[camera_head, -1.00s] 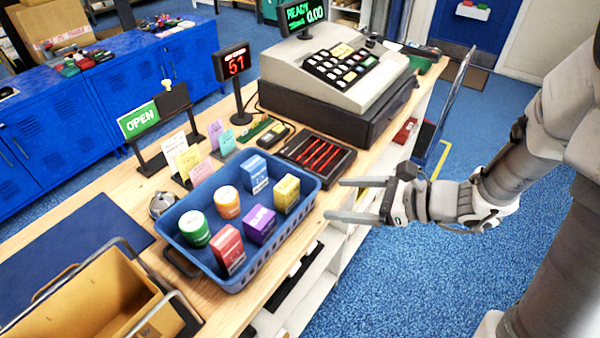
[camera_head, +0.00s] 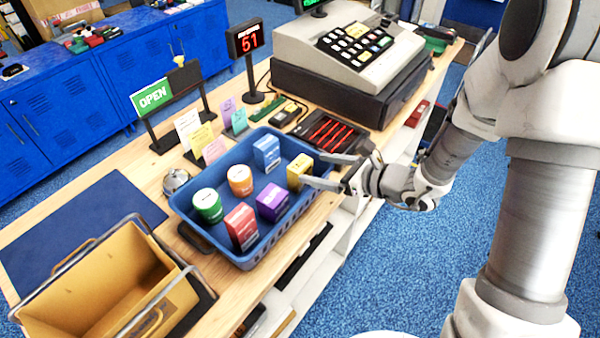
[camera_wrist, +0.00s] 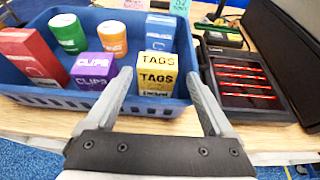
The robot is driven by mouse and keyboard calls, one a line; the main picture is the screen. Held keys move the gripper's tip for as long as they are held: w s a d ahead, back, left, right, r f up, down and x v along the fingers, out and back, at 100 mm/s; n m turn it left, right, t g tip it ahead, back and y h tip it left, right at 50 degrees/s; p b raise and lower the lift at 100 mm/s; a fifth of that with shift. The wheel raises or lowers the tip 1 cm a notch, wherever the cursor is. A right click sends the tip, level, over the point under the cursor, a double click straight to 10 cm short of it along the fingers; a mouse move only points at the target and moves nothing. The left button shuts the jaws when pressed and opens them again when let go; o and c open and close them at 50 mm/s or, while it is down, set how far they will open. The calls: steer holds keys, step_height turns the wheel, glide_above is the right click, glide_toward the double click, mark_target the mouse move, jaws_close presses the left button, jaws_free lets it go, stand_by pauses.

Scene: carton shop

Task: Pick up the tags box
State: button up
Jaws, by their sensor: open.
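The tags box is a small yellow carton (camera_head: 299,172) standing at the right end of the blue basket (camera_head: 222,252). In the wrist view the yellow box (camera_wrist: 157,75) reads "TAGS" and stands upright by the basket's near wall. My gripper (camera_head: 326,170) is open at the basket's right end, with its fingers pointing toward the box. In the wrist view the open fingers (camera_wrist: 163,85) lie to either side of the box's lower part, nearer the camera. I cannot tell whether either finger reaches past the box. Nothing is held.
The basket also holds a purple clips box (camera_wrist: 93,70), a red box (camera_head: 241,226), a blue box (camera_head: 266,152), a green tin (camera_head: 208,205) and an orange tin (camera_head: 240,180). A black tray of red pens (camera_head: 322,140) and the cash register (camera_head: 345,60) stand behind.

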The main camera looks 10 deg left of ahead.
mark_target(304, 165)
steer(key=x, duration=0.5)
steer(key=shift+a+r+p, duration=0.1)
steer(key=shift+a+p, duration=0.2)
steer(key=shift+a, duration=0.15)
steer(key=c, duration=1.1)
